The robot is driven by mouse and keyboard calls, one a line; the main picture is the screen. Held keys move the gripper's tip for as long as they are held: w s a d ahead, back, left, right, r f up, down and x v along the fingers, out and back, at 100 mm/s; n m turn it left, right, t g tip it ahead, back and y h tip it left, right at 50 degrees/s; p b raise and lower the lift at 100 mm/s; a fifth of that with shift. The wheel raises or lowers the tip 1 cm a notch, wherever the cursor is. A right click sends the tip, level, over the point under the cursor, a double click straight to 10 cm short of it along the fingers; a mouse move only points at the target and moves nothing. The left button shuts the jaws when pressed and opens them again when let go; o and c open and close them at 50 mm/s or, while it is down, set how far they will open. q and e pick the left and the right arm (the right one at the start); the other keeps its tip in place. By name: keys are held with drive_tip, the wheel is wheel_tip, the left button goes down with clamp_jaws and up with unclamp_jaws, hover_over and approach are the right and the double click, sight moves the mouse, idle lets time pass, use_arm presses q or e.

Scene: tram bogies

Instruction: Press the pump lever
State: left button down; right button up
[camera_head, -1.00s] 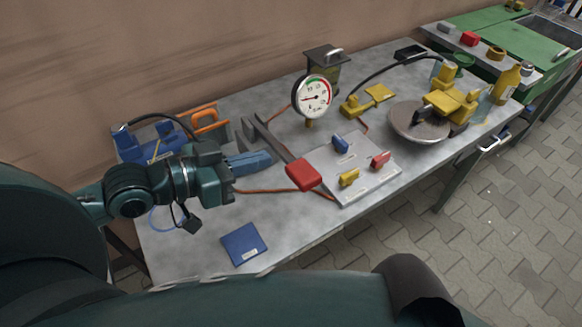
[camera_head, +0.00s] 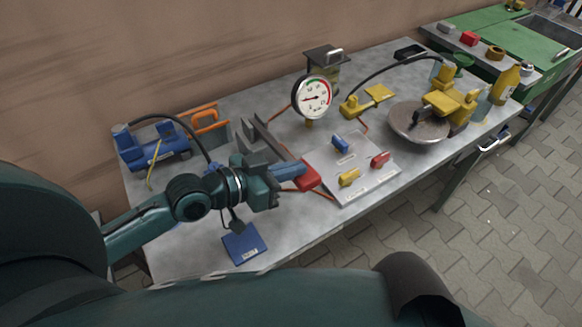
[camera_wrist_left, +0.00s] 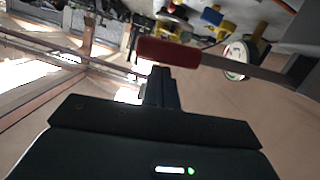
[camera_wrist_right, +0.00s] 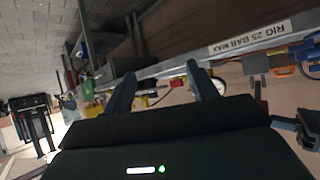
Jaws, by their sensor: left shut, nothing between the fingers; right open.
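The pump lever is a grey bar with a red grip (camera_head: 310,180) at its near end, beside the plate with valves. My left gripper (camera_head: 298,172) is shut and empty, its blue fingertips at the red grip and covering part of it. In the left wrist view the red grip (camera_wrist_left: 168,52) lies across just beyond the shut fingers (camera_wrist_left: 160,82); whether they touch cannot be told. The round gauge (camera_head: 314,97) stands behind, its needle pointing left. My right gripper (camera_wrist_right: 160,88) is open and empty in the right wrist view, away from the lever.
A grey plate (camera_head: 372,187) carries blue, yellow and red valve handles to the right of the lever. A blue device (camera_head: 160,153) with a black hose stands at left. A blue booklet (camera_head: 243,246) lies near the front edge. A yellow device and round metal disc (camera_head: 408,130) stand farther right.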

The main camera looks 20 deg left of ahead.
use_arm(q)
wheel_tip(320, 180, down, 8)
drive_tip(key=m+y+b, duration=0.1)
drive_tip(key=m+b, duration=0.1)
drive_tip(key=m, duration=0.1)
drive_tip(key=shift+s+d+f+t, duration=0.25)
drive_tip(key=shift+s+d+t, duration=0.05)
drive_tip(key=shift+d+t, duration=0.1)
use_arm(e)
drive_tip(key=shift+a+f, duration=0.15)
drive_tip(key=shift+a, duration=0.4)
use_arm(q)
drive_tip(key=shift+r, duration=0.1)
